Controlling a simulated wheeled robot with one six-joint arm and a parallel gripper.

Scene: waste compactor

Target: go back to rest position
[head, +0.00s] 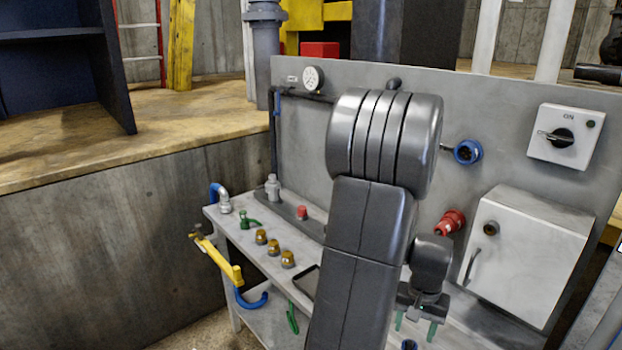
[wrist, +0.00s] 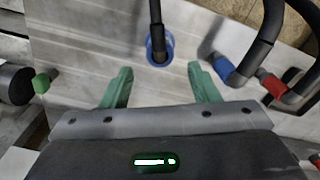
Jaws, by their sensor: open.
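My gripper (head: 416,325) is at the lower right of the head view, in front of the grey panel and over the bench, partly hidden behind my own arm. In the wrist view, its two green fingers (wrist: 158,88) stand wide apart with nothing between them. Ahead of the fingers is a blue round fitting (wrist: 158,48) with a black hose or rod in it, set on a pale surface. The fingers do not appear to touch it.
The bench (head: 262,228) carries several brass fittings (head: 274,246) and a red button (head: 302,212). A yellow lever (head: 222,262) juts from its left side. A white box (head: 530,255), red socket (head: 452,222) and ON switch (head: 565,137) are on the panel (head: 480,110).

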